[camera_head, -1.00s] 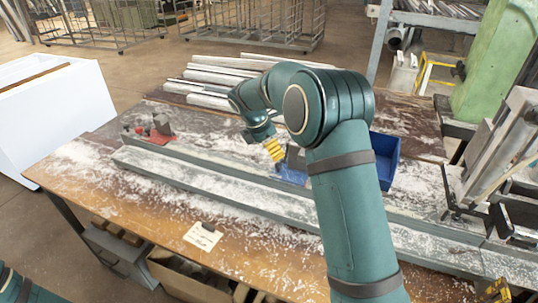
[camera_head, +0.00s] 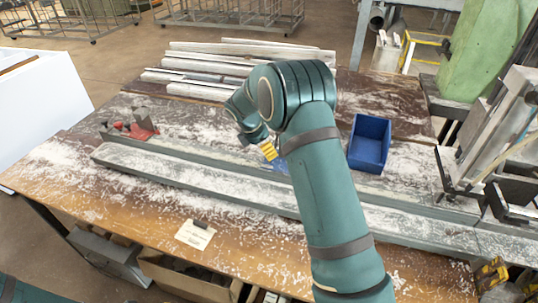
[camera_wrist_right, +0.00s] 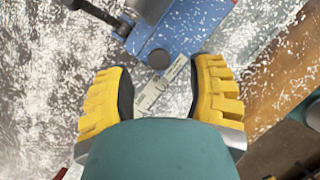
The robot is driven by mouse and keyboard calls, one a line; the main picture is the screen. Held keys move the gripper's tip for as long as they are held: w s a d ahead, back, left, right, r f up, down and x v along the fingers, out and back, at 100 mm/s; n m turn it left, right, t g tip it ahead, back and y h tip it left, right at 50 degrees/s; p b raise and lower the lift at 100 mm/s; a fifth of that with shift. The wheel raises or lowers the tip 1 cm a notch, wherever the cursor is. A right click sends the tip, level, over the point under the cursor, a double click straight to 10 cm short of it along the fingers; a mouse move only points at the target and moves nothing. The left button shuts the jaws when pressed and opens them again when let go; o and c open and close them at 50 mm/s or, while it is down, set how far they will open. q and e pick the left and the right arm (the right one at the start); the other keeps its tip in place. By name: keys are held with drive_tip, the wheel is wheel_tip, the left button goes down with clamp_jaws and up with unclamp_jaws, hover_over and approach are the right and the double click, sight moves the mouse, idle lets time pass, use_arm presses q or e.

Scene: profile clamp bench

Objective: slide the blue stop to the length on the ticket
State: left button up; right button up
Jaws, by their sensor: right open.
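The blue stop (camera_wrist_right: 180,28) sits on the dusty rail (camera_head: 180,167). In the head view only a sliver of blue shows beside my right gripper (camera_head: 268,151); the rest is behind my right arm. In the wrist view my right gripper (camera_wrist_right: 160,88) is open, its yellow fingers apart with the stop just beyond the tips. My left gripper is out of view.
A red clamp part (camera_head: 140,131) stands at the rail's left end. An empty-looking blue bin (camera_head: 370,142) is behind the rail. Several pale profiles (camera_head: 215,62) lie at the back. A metal machine (camera_head: 500,140) stands at the right. The bench is covered in white chips.

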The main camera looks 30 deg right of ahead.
drive_tip(key=shift+x, duration=1.8)
clamp_jaws()
